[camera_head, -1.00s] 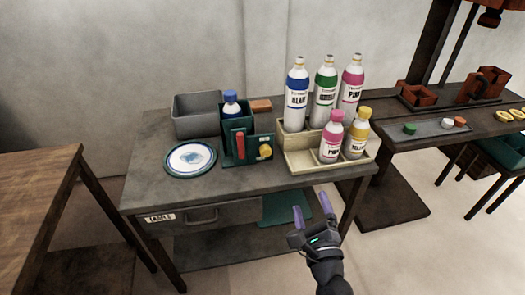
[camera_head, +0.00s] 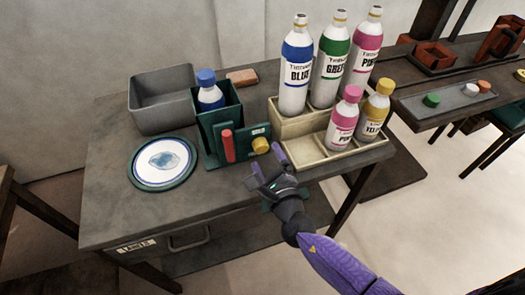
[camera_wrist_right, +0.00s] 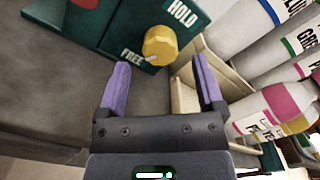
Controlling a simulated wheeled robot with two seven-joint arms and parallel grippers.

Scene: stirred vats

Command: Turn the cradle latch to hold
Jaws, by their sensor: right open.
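The green cradle (camera_head: 220,118) stands on the grey table and holds a blue-capped bottle (camera_head: 210,92). Its front has a red bar (camera_head: 228,146) and a yellow latch knob (camera_head: 260,145). In the right wrist view the yellow knob (camera_wrist_right: 160,45) sits on the green panel between the words HOLD and FREE, with its pale mark toward FREE. My right gripper (camera_head: 267,160) is open just in front of the knob and to its lower right. In the wrist view its purple fingers (camera_wrist_right: 162,85) straddle the line to the knob, apart from it. My left gripper is not in view.
A cream bottle rack (camera_head: 312,160) with several bottles stands close right of the cradle and gripper. A grey bin (camera_head: 163,112) is behind left, a plate (camera_head: 162,162) lies left, and a brownish block (camera_head: 242,77) lies behind. The table front is clear.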

